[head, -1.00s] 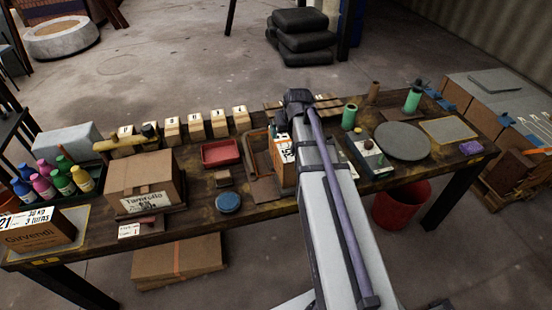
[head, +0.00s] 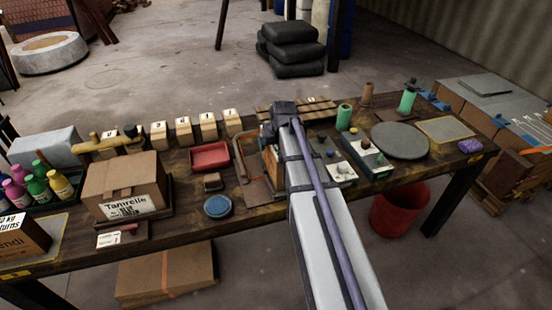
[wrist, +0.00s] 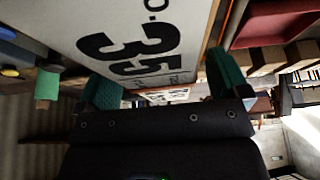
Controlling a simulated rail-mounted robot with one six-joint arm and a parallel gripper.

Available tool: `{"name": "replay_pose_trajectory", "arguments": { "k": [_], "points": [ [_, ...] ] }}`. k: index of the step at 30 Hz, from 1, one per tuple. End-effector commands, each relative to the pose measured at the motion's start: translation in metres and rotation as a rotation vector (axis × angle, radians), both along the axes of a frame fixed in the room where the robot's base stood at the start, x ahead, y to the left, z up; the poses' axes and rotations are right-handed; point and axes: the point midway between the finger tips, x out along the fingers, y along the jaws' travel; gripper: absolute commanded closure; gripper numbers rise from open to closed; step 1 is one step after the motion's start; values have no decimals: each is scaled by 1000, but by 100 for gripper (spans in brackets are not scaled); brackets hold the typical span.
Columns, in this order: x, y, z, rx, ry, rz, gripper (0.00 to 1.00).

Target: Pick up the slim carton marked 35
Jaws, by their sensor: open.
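The slim carton marked 35 (wrist: 130,45) fills the upper middle of the wrist view, its white label with a large black 35 close to the camera. My gripper (wrist: 164,86) is open, with one teal finger on each side of the carton. I cannot tell whether either finger touches it. In the head view only a brown part of the carton (head: 270,157) shows left of my arm, standing on the bench. My fingers are hidden there by my arm.
A red tray (head: 211,157) and a blue round tin (head: 218,206) lie left of the carton. A Tanrelle box (head: 122,185) stands further left. A switch box (head: 368,160) and a grey disc (head: 400,140) are to the right. Small numbered blocks (head: 184,131) line the back.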

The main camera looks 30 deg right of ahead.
Motion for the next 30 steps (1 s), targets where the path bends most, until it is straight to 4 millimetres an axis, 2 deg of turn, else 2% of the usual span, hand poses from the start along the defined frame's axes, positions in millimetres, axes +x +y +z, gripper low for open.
{"name": "replay_pose_trajectory", "arguments": {
  "k": [18,30],
  "points": [
    [0,0,-5,0,0,0,6],
    [0,0,-5,0,0,0,44]
  ]
}}
